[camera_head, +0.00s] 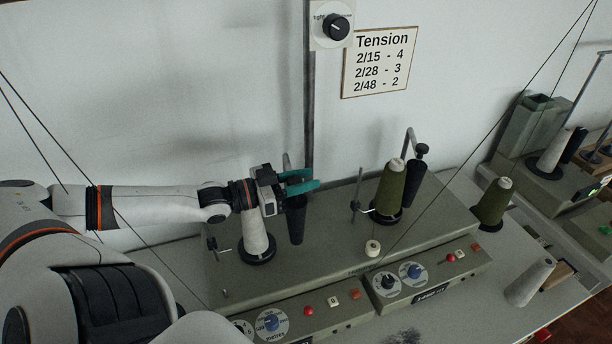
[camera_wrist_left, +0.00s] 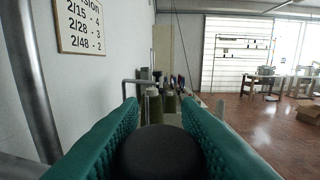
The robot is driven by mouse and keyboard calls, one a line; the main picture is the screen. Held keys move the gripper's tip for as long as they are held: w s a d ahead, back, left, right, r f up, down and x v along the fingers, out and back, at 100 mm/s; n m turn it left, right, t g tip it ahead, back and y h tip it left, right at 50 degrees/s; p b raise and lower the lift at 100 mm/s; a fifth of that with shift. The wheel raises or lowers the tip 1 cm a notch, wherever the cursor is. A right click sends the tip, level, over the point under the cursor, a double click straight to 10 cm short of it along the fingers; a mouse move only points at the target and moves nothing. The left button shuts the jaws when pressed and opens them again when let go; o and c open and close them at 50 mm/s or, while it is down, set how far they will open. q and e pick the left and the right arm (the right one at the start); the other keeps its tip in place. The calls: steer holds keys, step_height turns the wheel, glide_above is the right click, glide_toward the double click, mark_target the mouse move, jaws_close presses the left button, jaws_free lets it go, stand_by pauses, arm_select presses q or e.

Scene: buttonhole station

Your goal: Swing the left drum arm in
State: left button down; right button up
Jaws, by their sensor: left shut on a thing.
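The left drum arm stands on the left winding unit, with its black drum (camera_head: 296,224) hanging just right of a white yarn cone (camera_head: 256,238). The drum looks apart from the cone. My left gripper (camera_head: 303,181) reaches in from the left with teal fingers closed around the top of this drum arm. In the left wrist view a dark round knob (camera_wrist_left: 160,152) sits between the two teal fingers. The fingers hide much of the arm's top; part of its metal rod shows behind them. My right gripper is in neither view.
The right winding unit has an olive cone (camera_head: 390,188) with its own black drum (camera_head: 414,182) beside it. Another olive cone (camera_head: 493,202) stands at the right. A tension card (camera_head: 380,62) and a tension knob (camera_head: 336,27) are on the wall. Thin threads slant across the scene.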

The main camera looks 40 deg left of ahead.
arm_select(q)
steer(key=shift+s+a, duration=0.1)
steer(key=shift+s, duration=0.1)
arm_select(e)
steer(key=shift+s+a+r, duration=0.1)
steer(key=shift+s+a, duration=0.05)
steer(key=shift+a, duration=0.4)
arm_select(q)
steer(key=c, duration=1.1)
jaws_free()
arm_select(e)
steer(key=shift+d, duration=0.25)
arm_select(q)
steer(key=shift+r, duration=0.2)
step_height(320, 180, up, 8)
steer(key=p, duration=0.4)
steer(key=shift+r, duration=0.15)
steer(key=shift+r+p, duration=0.4)
steer(key=shift+r, duration=0.2)
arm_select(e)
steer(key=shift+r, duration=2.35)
